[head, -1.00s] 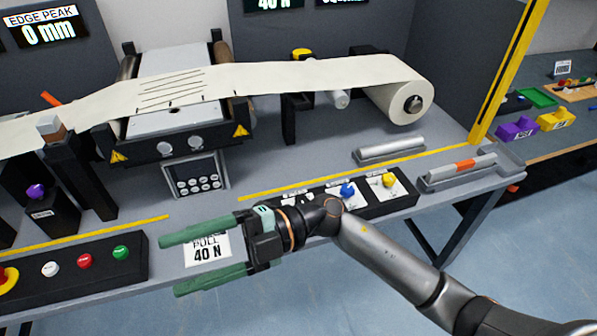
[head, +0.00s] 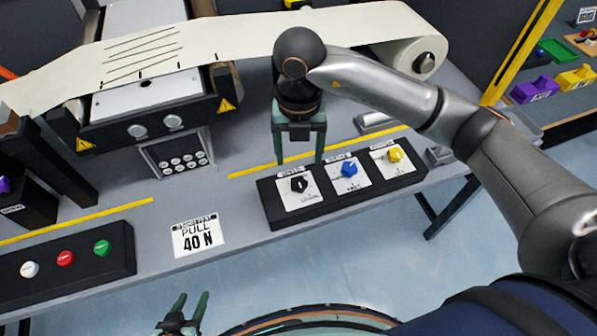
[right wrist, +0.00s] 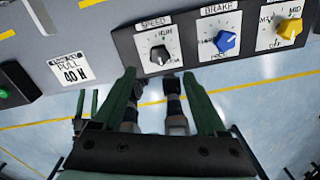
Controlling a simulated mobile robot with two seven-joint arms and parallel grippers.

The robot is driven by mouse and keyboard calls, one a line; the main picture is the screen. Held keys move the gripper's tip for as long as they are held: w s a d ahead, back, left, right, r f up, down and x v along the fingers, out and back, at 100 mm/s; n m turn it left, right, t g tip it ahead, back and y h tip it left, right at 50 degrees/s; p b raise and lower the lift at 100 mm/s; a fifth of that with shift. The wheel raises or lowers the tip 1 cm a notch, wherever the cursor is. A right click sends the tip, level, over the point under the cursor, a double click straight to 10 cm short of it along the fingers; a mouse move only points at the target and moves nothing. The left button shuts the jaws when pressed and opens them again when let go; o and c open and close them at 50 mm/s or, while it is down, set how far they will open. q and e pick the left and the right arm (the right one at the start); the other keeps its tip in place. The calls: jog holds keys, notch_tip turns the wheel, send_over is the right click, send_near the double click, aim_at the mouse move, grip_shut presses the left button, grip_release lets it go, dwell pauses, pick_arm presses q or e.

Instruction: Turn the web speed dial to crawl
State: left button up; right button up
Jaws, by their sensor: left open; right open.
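The speed dial (head: 299,185) is a black knob on a white plate, leftmost on a black control box (head: 327,207). In the right wrist view the plate reads SPEED above the knob (right wrist: 159,54); its pointer setting is too small to read surely. My right gripper (head: 300,161) is open, pointing down just above and behind the dial, apart from it in the head view. In the right wrist view its green fingertips (right wrist: 160,73) lie either side of the knob's column, with nothing between them. My left gripper (head: 191,297) is open and empty at the bottom edge.
A blue brake dial (head: 348,170) and a yellow dial (head: 394,155) sit to the right on the same box. A PULL 40 N card (head: 198,235) and a button box (head: 68,257) lie left. The pale web (head: 250,38) runs behind my right arm.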

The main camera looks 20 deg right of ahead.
aim_at(299, 181)
notch_tip(299, 181, down, 8)
jog(key=shift+f+p, duration=0.25)
jog(key=shift+p, duration=0.05)
grip_shut()
dwell(0.6)
